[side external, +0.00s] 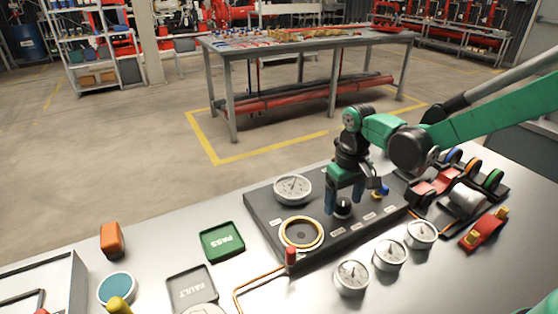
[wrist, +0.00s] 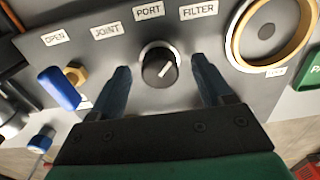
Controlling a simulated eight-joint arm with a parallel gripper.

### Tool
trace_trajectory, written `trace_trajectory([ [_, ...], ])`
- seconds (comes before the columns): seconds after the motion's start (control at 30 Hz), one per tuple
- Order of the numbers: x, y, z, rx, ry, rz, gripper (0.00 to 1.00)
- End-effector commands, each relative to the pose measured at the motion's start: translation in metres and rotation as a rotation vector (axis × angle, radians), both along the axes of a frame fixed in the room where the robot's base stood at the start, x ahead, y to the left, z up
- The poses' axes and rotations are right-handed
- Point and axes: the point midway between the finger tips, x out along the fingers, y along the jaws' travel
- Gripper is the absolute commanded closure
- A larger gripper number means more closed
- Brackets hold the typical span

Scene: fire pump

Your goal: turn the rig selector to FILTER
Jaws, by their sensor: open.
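I cannot tell for sure which label the mark points at. The labels PORT (wrist: 149,10) and FILTER (wrist: 199,10) are above it in the wrist view, with JOINT (wrist: 106,32) to the upper left. My gripper (side external: 343,199) is open, pointing down over the knob. In the wrist view its two blue fingers stand on either side of the knob, with a visible gap on each side. The knob (side external: 343,209) also shows in the side view.
The dark panel (side external: 263,208) also carries a gauge (side external: 292,188), a brass-ringed port (side external: 302,233) and a blue-handled valve (wrist: 59,88) left of the fingers in the wrist view. Several loose gauges (side external: 351,277) lie in front. Green PASS (side external: 222,240) and grey FAULT (side external: 192,288) trays are left.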

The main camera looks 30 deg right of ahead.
Motion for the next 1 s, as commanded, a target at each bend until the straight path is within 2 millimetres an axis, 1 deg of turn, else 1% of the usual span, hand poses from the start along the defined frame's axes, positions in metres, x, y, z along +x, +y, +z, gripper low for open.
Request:
trace_trajectory([
  [0.07,0.000,0.000,0.001,0.000,0.000,0.000,0.28],
  [0.17,0.000,0.000,0.009,0.000,0.000,0.000,0.28],
  [0.4,0.000,0.000,0.042,0.000,0.000,0.000,0.28],
  [0.5,0.000,0.000,0.051,0.000,0.000,0.000,0.28],
  [0.63,0.000,0.000,0.056,0.000,0.000,0.000,0.28],
  [0.9,0.000,0.000,0.057,0.000,-0.002,0.000,0.28],
  [1.0,-0.004,-0.001,0.061,0.001,-0.022,0.000,0.28],
])
